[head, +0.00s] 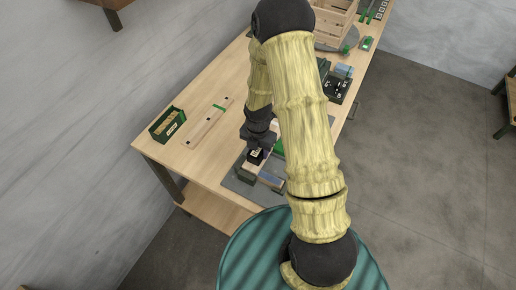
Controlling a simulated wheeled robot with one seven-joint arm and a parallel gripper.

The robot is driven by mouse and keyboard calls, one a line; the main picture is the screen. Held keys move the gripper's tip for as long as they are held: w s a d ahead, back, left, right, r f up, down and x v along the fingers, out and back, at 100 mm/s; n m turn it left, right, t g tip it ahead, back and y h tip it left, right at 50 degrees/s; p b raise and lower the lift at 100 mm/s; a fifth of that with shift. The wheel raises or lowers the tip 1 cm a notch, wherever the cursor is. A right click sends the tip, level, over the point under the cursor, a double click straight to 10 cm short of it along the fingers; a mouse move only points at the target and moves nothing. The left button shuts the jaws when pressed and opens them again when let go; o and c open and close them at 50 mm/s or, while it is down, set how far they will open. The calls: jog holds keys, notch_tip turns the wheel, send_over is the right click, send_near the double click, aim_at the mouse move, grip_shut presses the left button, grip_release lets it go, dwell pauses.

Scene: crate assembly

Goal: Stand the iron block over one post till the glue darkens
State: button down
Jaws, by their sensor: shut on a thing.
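My gripper (257,146) points down over the grey mat (236,183) near the table's front edge. It is shut on the dark iron block (256,156), which shows a small pale label. The block is at the top of a short wooden piece (250,170) on the mat, perhaps a post. I cannot tell whether the block rests on it or hangs just above. The glue does not show clearly, and my arm hides part of the mat's right side.
A green box (167,125) stands at the table's left end. A long wooden board (205,126) with dark spots and a green strip lies beside it. A blue-topped piece (270,180) is on the mat. A slatted wooden crate (332,22) and dark trays (338,84) stand farther back.

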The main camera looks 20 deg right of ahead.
jog(key=c, duration=0.7)
grip_release()
jog(key=shift+r+p, duration=3.35)
jog(key=shift+r, duration=0.7)
